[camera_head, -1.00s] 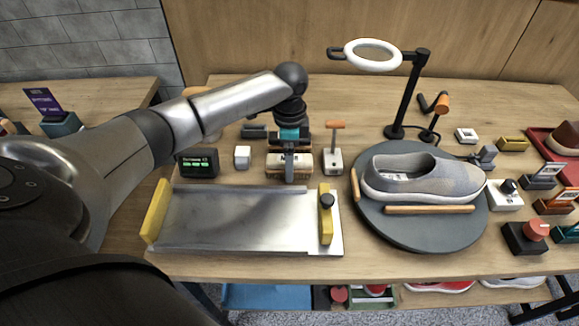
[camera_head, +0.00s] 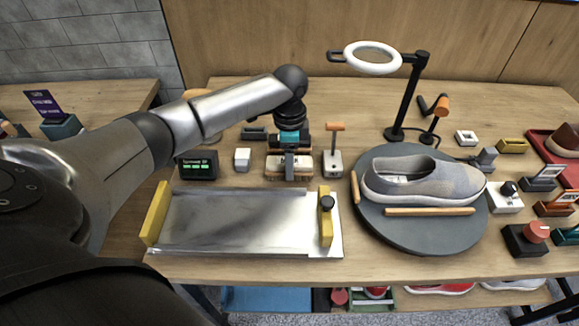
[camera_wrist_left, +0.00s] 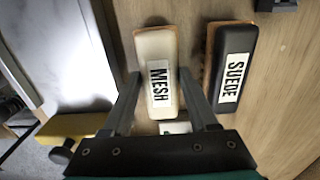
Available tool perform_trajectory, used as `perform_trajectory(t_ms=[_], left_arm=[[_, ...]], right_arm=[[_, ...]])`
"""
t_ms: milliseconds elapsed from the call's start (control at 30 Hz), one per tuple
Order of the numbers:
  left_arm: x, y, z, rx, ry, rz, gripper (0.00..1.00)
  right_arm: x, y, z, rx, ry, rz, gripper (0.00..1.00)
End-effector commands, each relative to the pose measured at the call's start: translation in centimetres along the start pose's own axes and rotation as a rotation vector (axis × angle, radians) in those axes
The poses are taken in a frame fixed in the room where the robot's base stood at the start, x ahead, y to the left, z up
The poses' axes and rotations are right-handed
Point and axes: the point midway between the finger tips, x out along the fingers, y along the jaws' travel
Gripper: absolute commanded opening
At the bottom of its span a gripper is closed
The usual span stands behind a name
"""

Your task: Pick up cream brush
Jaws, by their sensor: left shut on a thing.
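The cream brush (camera_wrist_left: 157,45), with a tan edge and a "MESH" label, lies between the two fingers of my left gripper (camera_wrist_left: 160,88) in the left wrist view. The fingers are shut on its sides. In the head view my left gripper (camera_head: 289,168) points down over the cream brush (camera_head: 273,167), behind the metal tray, and hides its middle. I cannot tell whether the brush touches the table. A dark brush (camera_wrist_left: 232,65) labelled "SUEDE" lies beside it in the left wrist view. My right gripper is not in view.
A metal tray (camera_head: 235,222) with yellow ends lies in front. A small display (camera_head: 197,164) and white block (camera_head: 242,159) stand left, an orange-handled tool (camera_head: 334,160) close right. A grey sneaker (camera_head: 420,181) sits on a round turntable (camera_head: 430,232) under a ring lamp (camera_head: 372,57).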

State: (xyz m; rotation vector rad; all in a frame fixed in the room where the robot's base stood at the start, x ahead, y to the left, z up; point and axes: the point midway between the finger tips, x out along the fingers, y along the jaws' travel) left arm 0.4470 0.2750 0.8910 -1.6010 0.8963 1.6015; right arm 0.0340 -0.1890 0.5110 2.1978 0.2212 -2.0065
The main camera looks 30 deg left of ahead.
Motion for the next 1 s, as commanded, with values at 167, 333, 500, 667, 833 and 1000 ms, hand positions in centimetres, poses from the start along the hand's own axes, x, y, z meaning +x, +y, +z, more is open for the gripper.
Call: perform_trajectory(t_ms=[167, 333, 500, 667, 833, 1000], left_arm=[[0.0, 0.0, 0.0, 0.0, 0.0, -0.001, 0.01], [-0.3, -0.1, 0.0, 0.0, 0.001, -0.001, 0.01], [-1.7, -0.1, 0.0, 0.0, 0.002, -0.003, 0.01], [-4.8, -0.2, 0.0, -0.001, 0.003, -0.005, 0.01], [-9.9, -0.2, -0.1, 0.0, 0.004, -0.007, 0.01], [-14.6, -0.1, -0.1, 0.0, 0.004, -0.005, 0.01]], right_arm=[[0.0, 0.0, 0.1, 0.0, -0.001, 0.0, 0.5], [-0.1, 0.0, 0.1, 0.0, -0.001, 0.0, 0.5], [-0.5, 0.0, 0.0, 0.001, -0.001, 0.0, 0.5], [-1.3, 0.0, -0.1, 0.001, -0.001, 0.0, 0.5], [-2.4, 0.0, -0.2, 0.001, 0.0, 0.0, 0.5], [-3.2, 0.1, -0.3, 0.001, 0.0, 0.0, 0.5]])
